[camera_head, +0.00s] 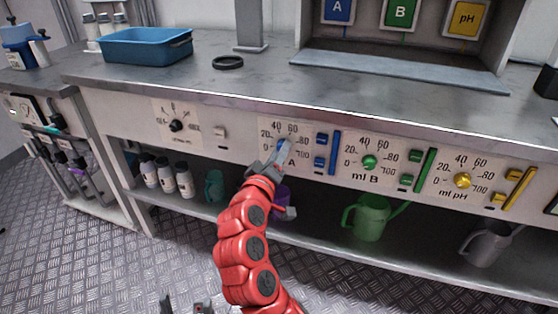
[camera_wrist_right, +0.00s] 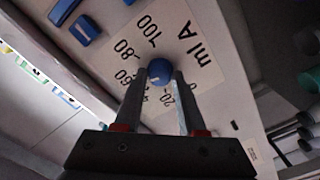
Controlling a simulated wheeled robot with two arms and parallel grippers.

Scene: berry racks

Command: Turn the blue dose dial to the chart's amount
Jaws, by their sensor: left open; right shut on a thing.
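My left gripper (camera_head: 185,306) is open and empty, low at the bottom edge of the head view. No chart with amounts is readable.
A green dial (camera_head: 369,162) and a yellow dial (camera_head: 463,180) sit to the right. Blue buttons (camera_head: 321,151) and a blue bar (camera_head: 334,152) stand beside the blue dial. Below, a shelf holds a green jug (camera_head: 369,218) and white bottles (camera_head: 167,175). A blue tray (camera_head: 146,46) stands on the counter.

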